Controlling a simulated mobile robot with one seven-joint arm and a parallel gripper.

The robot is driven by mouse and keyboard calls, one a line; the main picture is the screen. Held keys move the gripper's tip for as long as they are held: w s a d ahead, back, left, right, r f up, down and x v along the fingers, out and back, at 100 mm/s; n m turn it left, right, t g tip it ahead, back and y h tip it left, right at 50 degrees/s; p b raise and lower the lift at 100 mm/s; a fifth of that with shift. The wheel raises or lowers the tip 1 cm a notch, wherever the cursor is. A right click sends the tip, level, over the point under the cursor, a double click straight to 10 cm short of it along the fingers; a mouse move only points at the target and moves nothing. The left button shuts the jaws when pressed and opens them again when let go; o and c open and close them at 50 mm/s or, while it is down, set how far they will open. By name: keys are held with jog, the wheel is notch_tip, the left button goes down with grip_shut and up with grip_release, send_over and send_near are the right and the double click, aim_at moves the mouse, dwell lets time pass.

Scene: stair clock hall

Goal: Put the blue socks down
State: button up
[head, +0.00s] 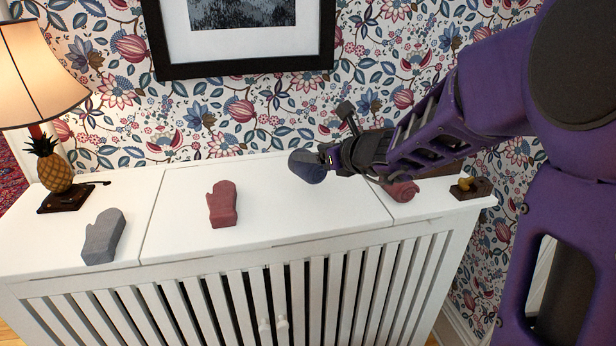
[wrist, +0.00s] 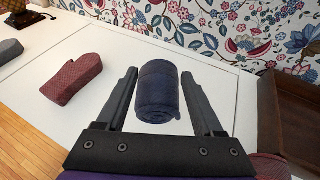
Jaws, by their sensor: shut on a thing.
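The blue socks (head: 307,167) are a dark blue rolled bundle at the back middle of the white radiator cover (head: 290,215). In the wrist view the blue socks (wrist: 158,92) sit between the two fingers of my gripper (wrist: 160,78), with the cover's white top behind them. My gripper (head: 325,158) is shut on the socks, reaching in from the right. I cannot tell whether the socks touch the top or hang just above it.
A red mitten (head: 222,205) and a grey mitten (head: 103,236) lie to the left. A pineapple lamp (head: 52,172) stands at the far left. A red roll (head: 402,190) and a small dark wooden object (head: 470,187) are at right. White top is bare around the socks.

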aim_at(321, 171)
jog(key=shift+f+b, duration=0.7)
jog(key=shift+f, duration=1.65)
jog(key=shift+f, duration=0.15)
jog(key=o, duration=1.4)
jog(key=shift+r, duration=0.2)
jog(key=shift+s+d+r, duration=0.15)
jog(key=shift+d, duration=0.05)
jog(key=p+v, duration=0.2)
jog(key=v, duration=0.9)
jog(key=shift+s+d, duration=0.1)
jog(key=shift+s, duration=0.05)
